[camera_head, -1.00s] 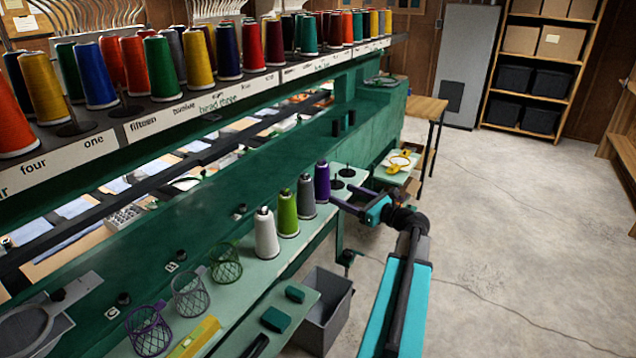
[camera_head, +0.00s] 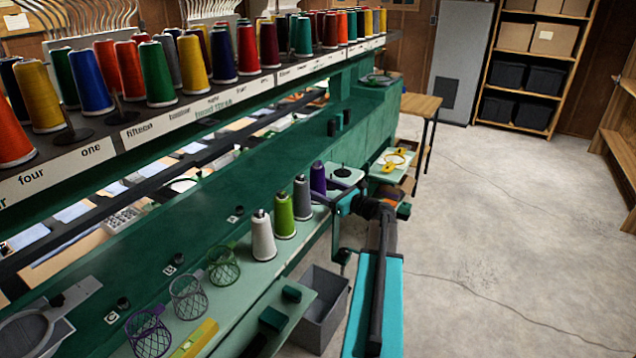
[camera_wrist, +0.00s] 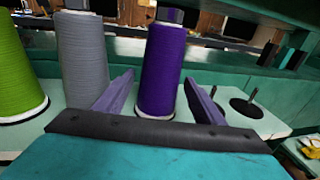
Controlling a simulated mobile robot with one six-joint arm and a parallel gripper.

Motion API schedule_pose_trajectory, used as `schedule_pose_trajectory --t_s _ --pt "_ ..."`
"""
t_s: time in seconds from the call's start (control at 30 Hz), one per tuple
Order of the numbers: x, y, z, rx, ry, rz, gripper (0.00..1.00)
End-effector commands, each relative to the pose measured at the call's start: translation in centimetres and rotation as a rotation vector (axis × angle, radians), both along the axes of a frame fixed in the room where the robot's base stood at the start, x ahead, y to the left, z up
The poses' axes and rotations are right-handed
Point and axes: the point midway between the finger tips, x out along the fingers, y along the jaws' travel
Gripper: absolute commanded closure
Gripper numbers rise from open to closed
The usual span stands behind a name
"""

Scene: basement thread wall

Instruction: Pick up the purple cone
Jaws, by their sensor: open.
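The purple cone (camera_head: 318,180) stands upright at the far end of a row of thread cones on the light green shelf of the machine. In the wrist view the purple cone (camera_wrist: 161,68) stands between the two fingers, with space visible on each side. My gripper (camera_head: 328,190) is open and reaches in from the right at the cone's height. In the wrist view my gripper (camera_wrist: 162,95) has its left finger between the grey cone and the purple cone. The purple cone's lowest edge is close to the gripper's dark front bar.
A grey cone (camera_head: 302,198) is close beside the purple one, then a green cone (camera_head: 284,216) and a white cone (camera_head: 263,237). An empty spindle base (camera_wrist: 246,107) is on the right. The green machine wall (camera_head: 270,170) rises behind. A grey bin (camera_head: 321,305) stands below.

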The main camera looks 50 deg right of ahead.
Motion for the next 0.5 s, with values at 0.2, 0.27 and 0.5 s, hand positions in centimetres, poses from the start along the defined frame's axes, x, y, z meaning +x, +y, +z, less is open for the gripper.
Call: schedule_pose_trajectory --t_s 0.2,0.27,0.5 --pt "0.14 0.06 -0.04 0.0 0.0 0.0 0.36" --pt "0.14 0.07 -0.04 0.0 0.0 0.001 0.36" --pt "1.0 0.14 0.19 0.0 0.0 0.003 0.36"
